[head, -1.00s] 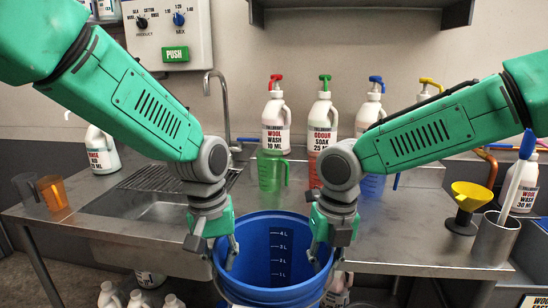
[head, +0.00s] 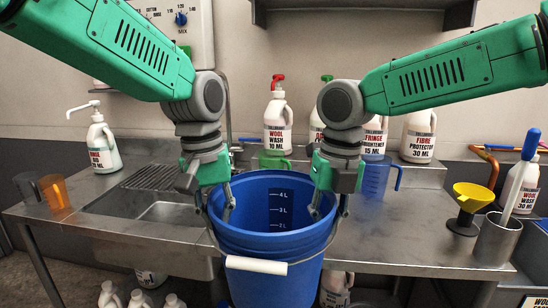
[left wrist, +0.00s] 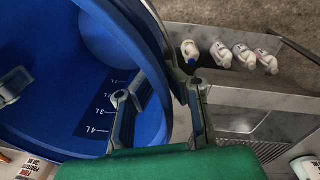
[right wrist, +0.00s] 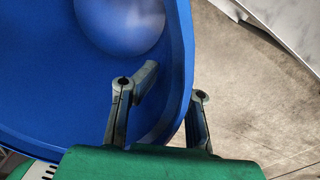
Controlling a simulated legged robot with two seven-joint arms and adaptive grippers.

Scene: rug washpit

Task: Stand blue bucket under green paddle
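The blue bucket (head: 285,285) hangs upright in front of the steel counter, with its rim above the counter's front edge. Its inside scale faces me and its white-gripped handle (head: 256,266) hangs down in front. My left gripper (head: 213,205) is shut on the left rim, one finger inside and one outside; the left wrist view shows the bucket wall (left wrist: 150,30) between the fingers. My right gripper (head: 330,205) is shut on the right rim in the same way.
A sink (head: 165,210) lies in the counter left of the bucket. A green jug (head: 272,161) and pump bottles stand behind the bucket. A blue jug (head: 374,180), yellow funnel (head: 472,196) and steel cup (head: 497,240) are to the right. Two cups (head: 54,190) stand at far left.

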